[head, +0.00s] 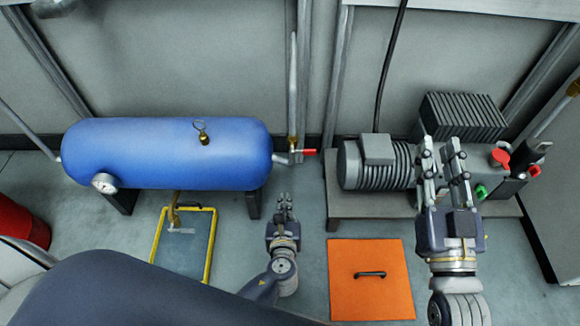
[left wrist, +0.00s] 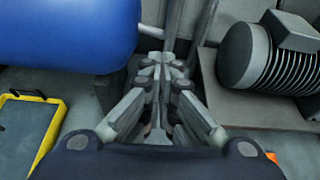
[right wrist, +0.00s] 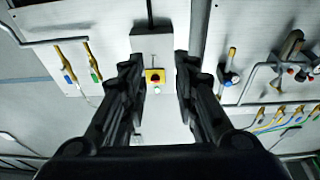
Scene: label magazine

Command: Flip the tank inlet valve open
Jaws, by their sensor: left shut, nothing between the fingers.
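A blue tank (head: 165,152) lies on its side on dark supports at the left of the head view. At its right end a pipe carries a valve with a red lever (head: 309,152), which points right, across the upright pipe (head: 293,90). My left gripper (head: 284,198) is shut and empty, below the valve and apart from it. In the left wrist view its closed fingers (left wrist: 163,68) point toward the gap between the tank (left wrist: 70,30) and the motor; I cannot make out the red lever there. My right gripper (head: 441,145) is open and empty, in front of the compressor.
A ribbed grey compressor motor (head: 375,160) with red and green parts stands on a low plinth at the right. An orange floor panel (head: 369,285) and a yellow-edged tray (head: 211,245) are on the floor. A red drum (head: 20,222) is far left. The right wrist view shows wall valves and a yellow switch box (right wrist: 155,76).

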